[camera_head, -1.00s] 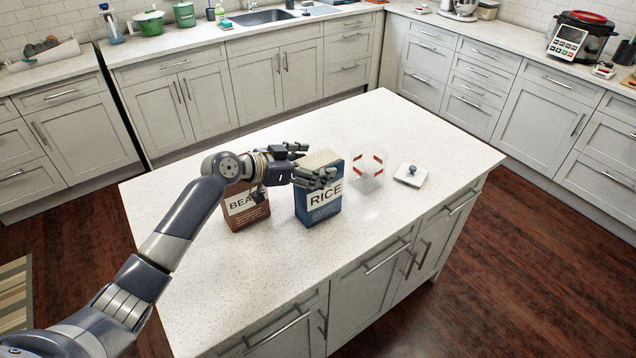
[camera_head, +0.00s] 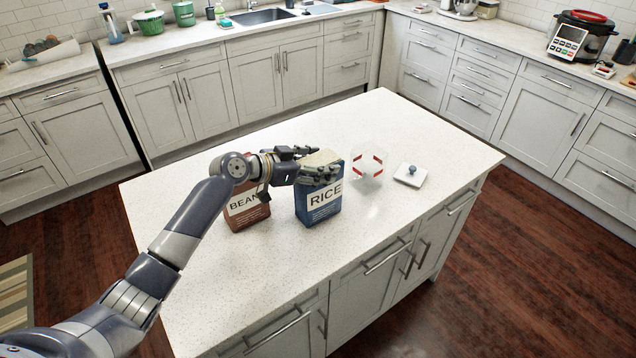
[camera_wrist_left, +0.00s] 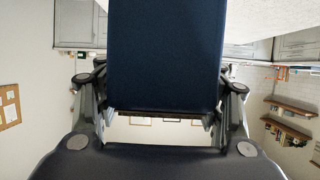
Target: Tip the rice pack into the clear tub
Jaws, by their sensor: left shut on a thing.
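The rice pack (camera_head: 320,208), a blue box with a white RICE label and a tan top, stands upright on the island counter. My left gripper (camera_head: 321,170) is shut on its upper part, with fingers along its sides. In the left wrist view the pack's blue face (camera_wrist_left: 167,55) fills the middle between the two fingers. The clear tub (camera_head: 367,168), see-through with red marks, stands just right of the pack. Its inside is hard to make out. My right gripper is in neither view.
A reddish beans pack (camera_head: 247,207) stands left of the rice pack, partly behind my left arm. The island counter (camera_head: 255,275) is clear in front and behind.

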